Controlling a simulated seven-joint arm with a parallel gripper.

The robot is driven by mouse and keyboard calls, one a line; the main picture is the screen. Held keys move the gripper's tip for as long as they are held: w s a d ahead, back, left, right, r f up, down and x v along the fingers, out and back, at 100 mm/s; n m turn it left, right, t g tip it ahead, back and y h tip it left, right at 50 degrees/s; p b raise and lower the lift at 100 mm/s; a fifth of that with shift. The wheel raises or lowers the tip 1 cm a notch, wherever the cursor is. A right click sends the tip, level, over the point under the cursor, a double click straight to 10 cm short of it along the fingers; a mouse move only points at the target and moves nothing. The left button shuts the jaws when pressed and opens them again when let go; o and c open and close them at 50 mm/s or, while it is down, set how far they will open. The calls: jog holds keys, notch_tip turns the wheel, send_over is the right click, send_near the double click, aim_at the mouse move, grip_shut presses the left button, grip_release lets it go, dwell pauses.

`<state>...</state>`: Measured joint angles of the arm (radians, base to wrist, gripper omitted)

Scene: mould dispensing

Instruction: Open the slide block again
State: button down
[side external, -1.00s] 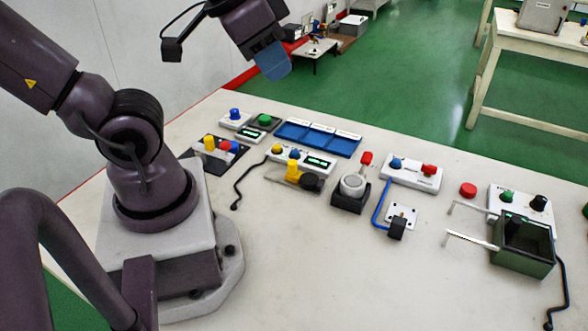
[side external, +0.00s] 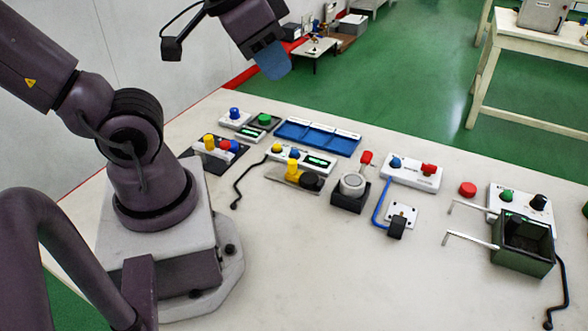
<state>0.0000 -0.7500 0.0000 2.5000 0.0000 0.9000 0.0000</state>
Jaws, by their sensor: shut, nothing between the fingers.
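My gripper (side external: 272,61) is at the top of the side view, raised well above the table's back edge. Its blue fingers are shut and hold nothing. I cannot tell for certain which part is the slide block. A small black block (side external: 397,229) sits at the front of a white plate (side external: 403,211) right of centre. A yellow post (side external: 292,170) and a black round part (side external: 312,182) stand on a tan base (side external: 279,178) near the middle. My gripper is far from all of these and touches none.
A white round unit (side external: 353,184) with a red handle, a white box (side external: 412,172) with blue and red buttons, and a blue tray (side external: 318,137) stand on the table. A green open box (side external: 524,263) with metal rods is at the right. The front table area is clear.

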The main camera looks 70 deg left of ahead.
dwell(0.3)
jog(key=c, duration=1.7)
grip_release()
jog(key=o, duration=0.4)
jog(key=shift+w+a+f, duration=0.1)
jog(key=shift+a+f, duration=0.1)
jog(key=shift+f, duration=0.05)
jog(key=o, duration=0.4)
jog(key=w+a+f+n+g, duration=0.1)
jog(key=a+f, duration=0.1)
jog(key=f, duration=0.1)
jog(key=w+a+f+n+g, duration=0.1)
jog(key=a+f+n+g, duration=0.1)
jog(key=f, duration=0.1)
jog(key=w+a+f+n+g, duration=0.1)
jog(key=w+a+f, duration=0.1)
jog(key=shift+w+a+f+n, duration=0.1)
jog(key=shift+a+f+n, duration=0.2)
jog(key=shift+a+f, duration=0.1)
jog(key=shift+c, duration=0.2)
jog(key=n+g, duration=0.2)
jog(key=n, duration=0.5)
send_near(292, 161)
notch_tip(292, 161, down, 10)
jog(key=shift+d+f, duration=0.1)
jog(key=shift+f, duration=0.1)
grip_shut()
